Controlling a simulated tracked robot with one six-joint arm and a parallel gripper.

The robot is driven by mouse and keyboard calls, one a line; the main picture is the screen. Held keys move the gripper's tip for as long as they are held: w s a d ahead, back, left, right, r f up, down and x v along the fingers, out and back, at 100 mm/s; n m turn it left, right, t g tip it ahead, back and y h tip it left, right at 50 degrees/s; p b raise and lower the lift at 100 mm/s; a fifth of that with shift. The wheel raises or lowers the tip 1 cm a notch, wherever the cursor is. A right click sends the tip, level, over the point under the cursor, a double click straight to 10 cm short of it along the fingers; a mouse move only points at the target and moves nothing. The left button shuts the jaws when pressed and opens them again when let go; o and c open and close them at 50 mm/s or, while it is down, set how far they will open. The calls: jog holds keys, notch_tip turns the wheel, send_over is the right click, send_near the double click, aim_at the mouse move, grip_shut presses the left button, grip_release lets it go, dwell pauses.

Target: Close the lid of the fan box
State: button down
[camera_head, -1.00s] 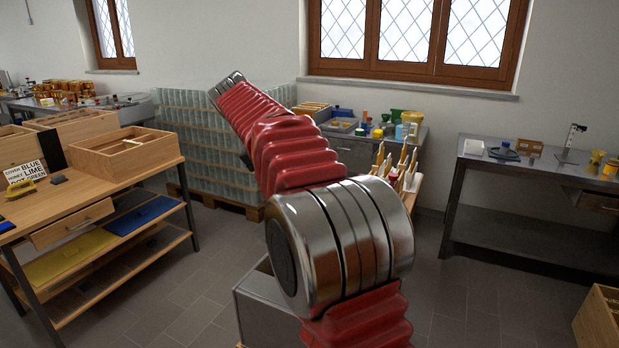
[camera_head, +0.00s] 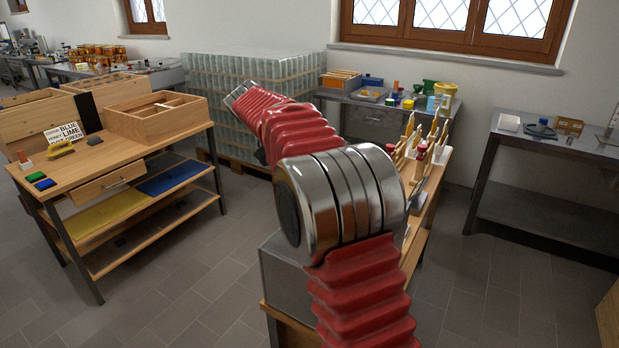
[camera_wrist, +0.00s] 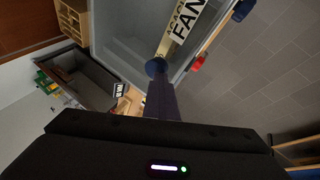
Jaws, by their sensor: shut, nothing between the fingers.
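My gripper (camera_wrist: 160,98) shows in the wrist view as dark fingers held together, with nothing gripped. Its tips lie in front of a large grey box (camera_wrist: 112,35) seen from above; the gap between them cannot be told. A pale sign reading "FAN" (camera_wrist: 188,22) lies along the box's right side. A round blue piece (camera_wrist: 155,67) shows at the fingertips. I cannot tell for sure that this is the fan box, or which part is its lid. In the head view my arm reaches up and left, and its far end hides the gripper.
In the head view, a wooden bench (camera_head: 120,165) with open wooden boxes (camera_head: 157,118) stands left. Glass jars (camera_head: 230,90) are stacked behind. A grey table (camera_head: 340,103) with tubs and a steel bench (camera_head: 570,145) stand right. The floor at front left is clear.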

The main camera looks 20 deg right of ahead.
jog(key=shift+a+f, duration=0.15)
jog(key=shift+f, duration=0.75)
notch_tip(320, 180, up, 6)
jog(key=w+a+r, duration=0.3)
jog(key=w+a, duration=0.2)
jog(key=a, duration=0.2)
jog(key=shift+a, duration=0.4)
jog(key=shift+s+r, duration=0.1)
